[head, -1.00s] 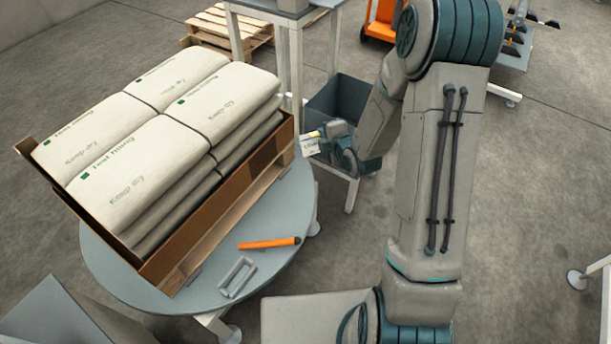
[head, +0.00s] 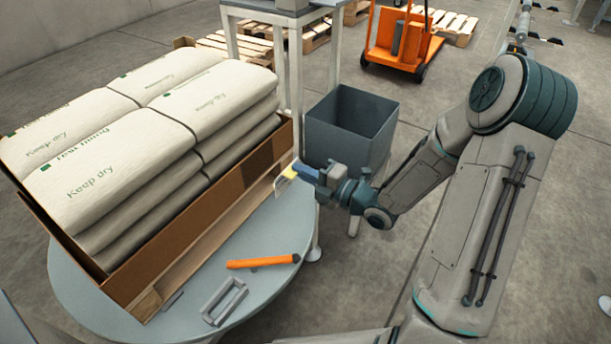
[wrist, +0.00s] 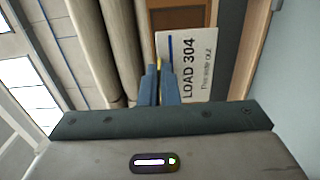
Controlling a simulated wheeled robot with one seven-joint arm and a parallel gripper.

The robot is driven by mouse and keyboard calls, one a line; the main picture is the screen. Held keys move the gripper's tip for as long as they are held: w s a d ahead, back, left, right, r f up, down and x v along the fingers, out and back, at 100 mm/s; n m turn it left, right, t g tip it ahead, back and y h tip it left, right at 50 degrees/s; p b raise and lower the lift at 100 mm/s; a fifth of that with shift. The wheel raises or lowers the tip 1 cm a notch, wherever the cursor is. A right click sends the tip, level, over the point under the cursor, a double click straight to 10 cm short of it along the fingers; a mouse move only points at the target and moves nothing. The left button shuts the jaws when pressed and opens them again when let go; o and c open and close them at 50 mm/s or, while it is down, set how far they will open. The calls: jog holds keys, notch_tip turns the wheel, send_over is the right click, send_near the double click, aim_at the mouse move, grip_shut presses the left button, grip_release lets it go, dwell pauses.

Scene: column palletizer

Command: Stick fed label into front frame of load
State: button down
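The load is several stacked pale sacks (head: 110,160) in a brown carton (head: 200,225) on a pallet. A dark rectangular patch (head: 257,166) on the carton side facing my arm looks like the front frame. My gripper (head: 293,172) is beside that side, near its right end. In the wrist view its fingers (wrist: 160,84) are nearly together, with yellow between them. They are shut on the white label (wrist: 188,65), which reads LOAD 304. The label shows nearly edge-on in the head view (head: 281,183), close to the carton. I cannot tell if it touches.
The load stands on a round grey table (head: 235,300). An orange-handled tool (head: 262,262) and a grey handle-shaped piece (head: 224,302) lie on its front part. A dark open bin (head: 350,130) stands behind my gripper. An orange pallet truck (head: 402,40) stands at the back.

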jog(key=shift+p+x, duration=0.8)
jog(key=shift+x, duration=3.45)
jog(key=shift+b, duration=0.45)
jog(key=shift+w+a, duration=0.25)
jog(key=shift+w, duration=0.05)
jog(key=c, duration=1.6)
grip_release()
